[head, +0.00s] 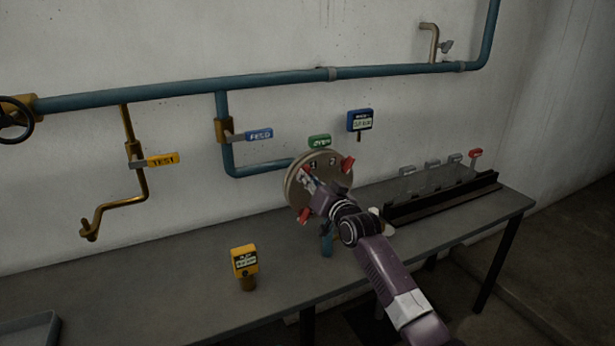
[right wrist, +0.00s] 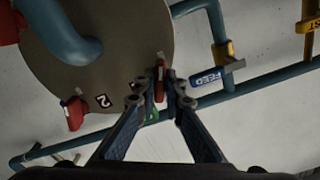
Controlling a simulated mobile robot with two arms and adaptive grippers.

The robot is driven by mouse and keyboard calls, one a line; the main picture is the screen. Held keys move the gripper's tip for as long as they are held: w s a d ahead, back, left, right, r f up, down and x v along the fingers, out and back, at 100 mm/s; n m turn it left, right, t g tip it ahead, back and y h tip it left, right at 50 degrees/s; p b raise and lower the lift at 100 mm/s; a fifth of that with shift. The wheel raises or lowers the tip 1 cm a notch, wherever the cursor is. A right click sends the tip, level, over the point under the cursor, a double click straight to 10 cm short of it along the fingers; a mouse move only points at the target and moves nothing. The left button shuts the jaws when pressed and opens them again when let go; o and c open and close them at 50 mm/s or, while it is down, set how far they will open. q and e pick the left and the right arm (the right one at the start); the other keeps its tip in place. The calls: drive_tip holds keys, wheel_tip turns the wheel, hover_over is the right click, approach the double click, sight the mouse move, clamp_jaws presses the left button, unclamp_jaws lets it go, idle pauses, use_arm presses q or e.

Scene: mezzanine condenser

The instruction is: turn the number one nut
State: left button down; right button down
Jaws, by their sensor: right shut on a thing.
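A round grey-brown flange (head: 292,190) with red nuts on its rim stands above the bench; it fills the upper left of the right wrist view (right wrist: 120,40). Figures 1 and 2 show near its top in the head view. My right gripper (head: 308,182) is at the flange's upper left. In the right wrist view its fingers (right wrist: 161,90) are shut on a red nut (right wrist: 159,82), apparently number one; its own figure is not clearly readable there. Another red nut (head: 348,164) sits beside figure 2, and one (head: 304,215) at the lower left. My left gripper is not in view.
A teal pipe (head: 270,80) runs along the wall, with blue FEED (head: 259,135) and yellow TEST (head: 162,160) tags. A yellow meter (head: 245,262) stands on the grey bench (head: 185,275). A dark rack (head: 440,199) lies right of the flange. The bench's front left is mostly clear.

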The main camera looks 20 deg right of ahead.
drive_tip(key=shift+m, duration=0.5)
drive_tip(key=c, duration=2)
unclamp_jaws()
drive_tip(key=s, duration=0.8)
drive_tip(key=s+d, duration=0.1)
drive_tip(key=s, duration=0.3)
drive_tip(key=shift+f, duration=0.15)
